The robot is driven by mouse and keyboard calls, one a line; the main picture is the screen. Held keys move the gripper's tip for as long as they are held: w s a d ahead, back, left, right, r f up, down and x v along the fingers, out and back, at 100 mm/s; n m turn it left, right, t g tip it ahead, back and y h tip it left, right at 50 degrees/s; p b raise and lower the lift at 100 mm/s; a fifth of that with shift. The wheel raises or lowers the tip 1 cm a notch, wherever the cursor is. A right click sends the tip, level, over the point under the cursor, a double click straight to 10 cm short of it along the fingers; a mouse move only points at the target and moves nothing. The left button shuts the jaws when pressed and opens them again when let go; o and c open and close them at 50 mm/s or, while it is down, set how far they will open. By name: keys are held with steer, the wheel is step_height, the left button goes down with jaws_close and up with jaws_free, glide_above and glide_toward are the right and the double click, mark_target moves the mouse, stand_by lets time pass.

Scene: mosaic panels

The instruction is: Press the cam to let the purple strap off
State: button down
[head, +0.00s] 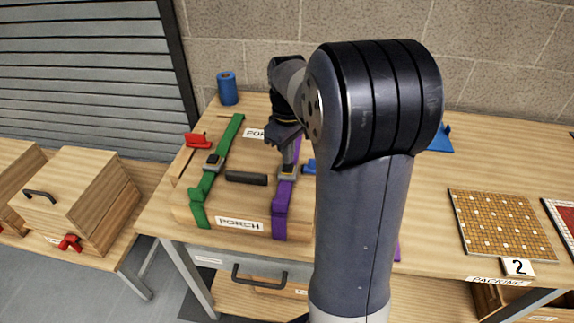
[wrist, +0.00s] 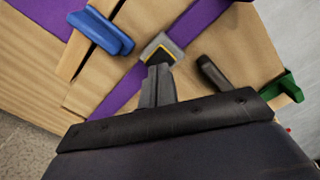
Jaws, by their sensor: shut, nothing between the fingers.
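The purple strap (head: 280,212) runs over the right part of a wooden case labelled PORCH (head: 237,202). Its cam buckle (head: 288,172), grey with a black and yellow middle, sits on top of the case. In the wrist view the buckle (wrist: 163,46) lies just beyond my fingertips, and the purple strap (wrist: 202,18) runs diagonally through it. My gripper (head: 291,154) is shut and empty, pointing down at the buckle. In the wrist view its closed fingers (wrist: 158,72) appear at the buckle's near edge; I cannot tell whether they touch it.
A green strap (head: 199,196) with a similar buckle (head: 213,162) crosses the case's left part. A dark handle (head: 247,178) lies between the straps. A blue clamp-like piece (wrist: 100,31) is close by. A red piece (head: 198,140) and blue roll (head: 227,88) stand farther left.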

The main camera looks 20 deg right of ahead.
steer(key=shift+f+b, duration=0.75)
steer(key=shift+f, duration=0.45)
stand_by(0.3)
steer(key=shift+r, duration=0.1)
stand_by(0.3)
step_height(320, 180, up, 8)
steer(key=p, duration=0.7)
steer(key=shift+f, duration=0.2)
step_height(320, 180, down, 7)
steer(key=b, duration=0.6)
steer(key=shift+r, duration=0.15)
stand_by(0.4)
